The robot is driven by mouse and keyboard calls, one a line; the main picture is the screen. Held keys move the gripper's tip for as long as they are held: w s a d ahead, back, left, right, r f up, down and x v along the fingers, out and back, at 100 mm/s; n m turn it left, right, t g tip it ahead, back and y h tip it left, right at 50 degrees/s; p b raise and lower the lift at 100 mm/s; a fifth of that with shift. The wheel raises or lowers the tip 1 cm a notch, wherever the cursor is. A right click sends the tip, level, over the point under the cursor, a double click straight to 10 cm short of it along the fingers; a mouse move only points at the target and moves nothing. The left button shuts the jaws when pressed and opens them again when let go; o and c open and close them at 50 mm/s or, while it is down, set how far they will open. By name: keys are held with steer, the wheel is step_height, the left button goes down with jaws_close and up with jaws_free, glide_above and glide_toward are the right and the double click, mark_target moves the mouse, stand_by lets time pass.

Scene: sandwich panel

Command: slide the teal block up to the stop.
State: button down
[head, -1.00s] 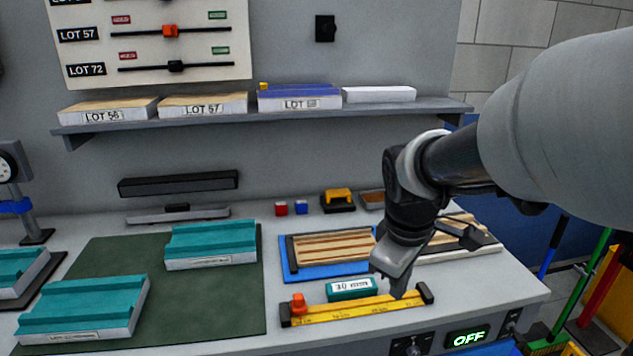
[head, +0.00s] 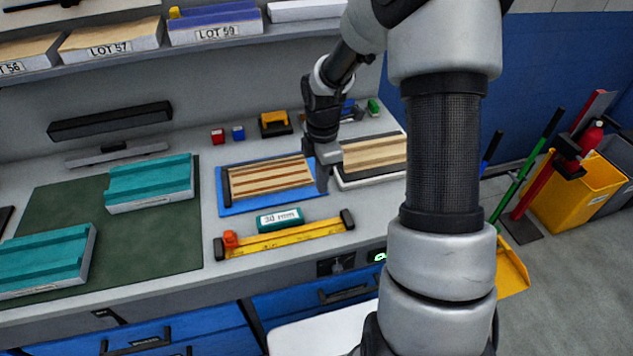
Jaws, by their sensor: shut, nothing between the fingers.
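The teal block (head: 279,221) with a white label lies on the grey bench just behind a yellow ruler rail (head: 290,238). An orange-red stop piece (head: 231,239) sits near the rail's left end, to the left of the block with a gap between. Black end pieces cap the rail; the right one (head: 347,219) is clear of the block. My gripper (head: 322,185) is shut and empty, pointing down behind and to the right of the block, apart from it. It overlaps the right edge of the striped wooden board in view; its height above the bench is hard to tell.
A striped board on a blue mat (head: 228,207) lies behind the block, another striped board (head: 375,155) to its right. Teal channel pieces (head: 150,182) rest on a green mat (head: 62,190) at left. A shelf (head: 130,57) runs above the bench.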

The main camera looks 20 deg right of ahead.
mark_target(288, 214)
step_height(288, 214, down, 8)
steer(key=shift+s+r, duration=0.1)
steer(key=shift+r, duration=0.1)
steer(key=a, duration=0.3)
steer(key=shift+f, duration=0.25)
steer(key=shift+a, duration=0.5)
steer(key=a, duration=0.5)
steer(key=shift+s+a+f+b, duration=0.1)
steer(key=shift+s+b, duration=0.05)
steer(key=shift+b, duration=0.25)
steer(key=shift+a, duration=0.4)
